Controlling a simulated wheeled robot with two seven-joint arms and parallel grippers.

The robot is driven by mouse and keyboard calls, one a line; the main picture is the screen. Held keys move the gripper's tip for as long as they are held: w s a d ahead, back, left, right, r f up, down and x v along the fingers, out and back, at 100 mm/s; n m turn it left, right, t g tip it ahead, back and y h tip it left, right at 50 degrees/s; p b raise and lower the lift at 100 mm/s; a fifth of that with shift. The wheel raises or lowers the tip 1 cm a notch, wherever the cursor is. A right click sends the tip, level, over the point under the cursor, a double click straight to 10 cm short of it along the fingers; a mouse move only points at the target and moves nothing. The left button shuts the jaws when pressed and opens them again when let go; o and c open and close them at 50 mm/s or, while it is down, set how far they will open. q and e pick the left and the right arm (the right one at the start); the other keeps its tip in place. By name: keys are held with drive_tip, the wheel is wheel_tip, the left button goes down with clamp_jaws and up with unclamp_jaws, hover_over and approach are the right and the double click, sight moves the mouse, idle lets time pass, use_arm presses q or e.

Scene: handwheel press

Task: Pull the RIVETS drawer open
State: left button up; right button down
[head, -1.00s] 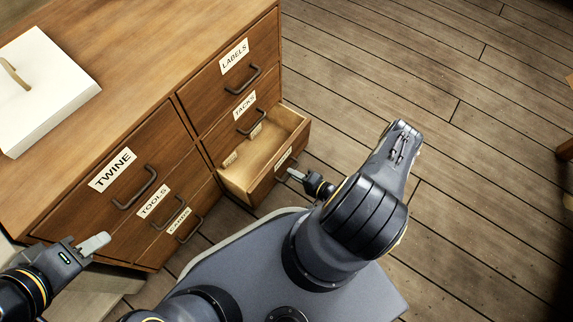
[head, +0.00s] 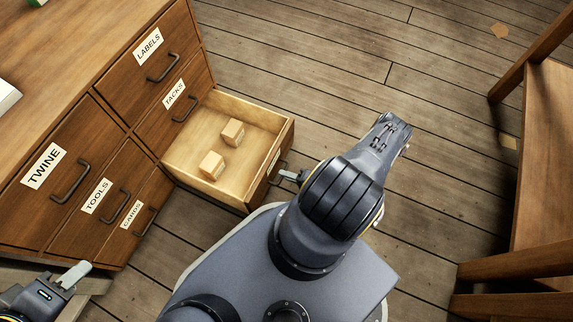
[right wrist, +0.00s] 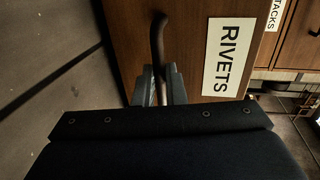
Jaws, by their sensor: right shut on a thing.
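The RIVETS drawer (head: 240,118) stands well out of the wooden cabinet, below the TACKS drawer, in the head view. Two small tan boxes, one nearer (head: 212,165) and one farther (head: 233,132), lie inside it. Its front with the RIVETS label (right wrist: 222,57) fills much of the right wrist view. My right gripper (right wrist: 162,88) is shut on the dark drawer handle (right wrist: 157,42); in the head view its fingers (head: 292,175) are at the drawer front, partly hidden by my arm. My left gripper (head: 75,275) is at the lower left, apart from the cabinet drawers; its finger gap is not clear.
The cabinet's LABELS, TACKS, TWINE, TOOLS and CARDS drawers (head: 60,190) are shut. A white object (head: 8,95) lies on the cabinet top. A wooden chair or bench (head: 545,170) stands at the right.

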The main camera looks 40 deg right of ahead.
drive_tip(key=shift+s+d, duration=0.1)
drive_tip(key=shift+s, duration=0.05)
drive_tip(key=c, duration=1.5)
unclamp_jaws()
drive_tip(key=shift+s, duration=0.1)
drive_tip(key=p+v, duration=0.2)
drive_tip(key=v, duration=0.5)
drive_tip(key=shift+s+d, duration=0.15)
drive_tip(key=shift+s, duration=0.15)
